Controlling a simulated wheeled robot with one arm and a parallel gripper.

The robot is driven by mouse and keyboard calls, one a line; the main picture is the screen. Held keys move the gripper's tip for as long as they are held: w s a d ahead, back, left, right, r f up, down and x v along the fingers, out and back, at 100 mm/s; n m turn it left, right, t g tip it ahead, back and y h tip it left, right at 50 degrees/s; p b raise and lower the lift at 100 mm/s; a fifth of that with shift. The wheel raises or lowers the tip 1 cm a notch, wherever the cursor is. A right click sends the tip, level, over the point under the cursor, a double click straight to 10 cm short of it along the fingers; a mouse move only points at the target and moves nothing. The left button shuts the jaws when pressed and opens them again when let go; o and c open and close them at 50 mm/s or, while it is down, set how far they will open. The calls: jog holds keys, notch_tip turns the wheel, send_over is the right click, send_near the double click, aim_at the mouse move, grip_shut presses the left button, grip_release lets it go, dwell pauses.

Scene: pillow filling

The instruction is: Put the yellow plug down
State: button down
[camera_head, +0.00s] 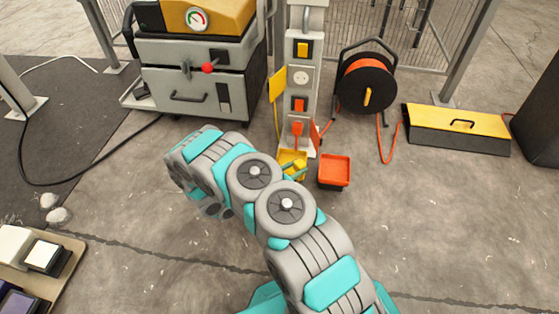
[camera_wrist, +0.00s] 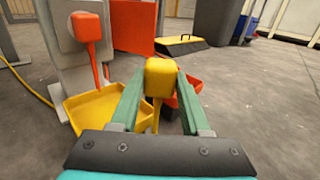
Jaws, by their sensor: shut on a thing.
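My gripper (camera_wrist: 159,90) is shut on the yellow plug (camera_wrist: 161,76), as the wrist view shows. The plug is upright between the two green fingers, with a yellow cord hanging below it. It is in front of a yellow tray (camera_wrist: 92,108) on the left and a red tray (camera_wrist: 189,93) on the right. In the head view the yellow tray (camera_head: 292,161) and the red tray (camera_head: 334,171) stand at the foot of a grey post. My arm hides most of the gripper there, and the plug is hard to make out.
The grey socket post (camera_head: 301,75) carries a red plug (camera_wrist: 87,27) in a socket. A cable reel (camera_head: 366,83) and a yellow-topped box (camera_head: 458,129) stand to the right. A grey cabinet (camera_head: 200,80) is at the left. The floor (camera_head: 440,220) at the right is clear.

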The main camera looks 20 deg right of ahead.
jog(key=w, duration=0.3)
jog(key=w+a, duration=0.1)
jog(key=w, duration=0.2)
jog(key=w+f+b, duration=0.1)
jog(key=w, duration=0.3)
jog(key=shift+w+a, duration=0.1)
jog(key=shift+a, duration=0.05)
jog(key=shift+f+b, duration=0.3)
jog(key=shift+f, duration=1.45)
jog(key=shift+f, duration=0.4)
jog(key=shift+f+b, duration=0.2)
jog(key=shift+b, duration=0.1)
jog(key=shift+c, duration=1.9)
grip_release()
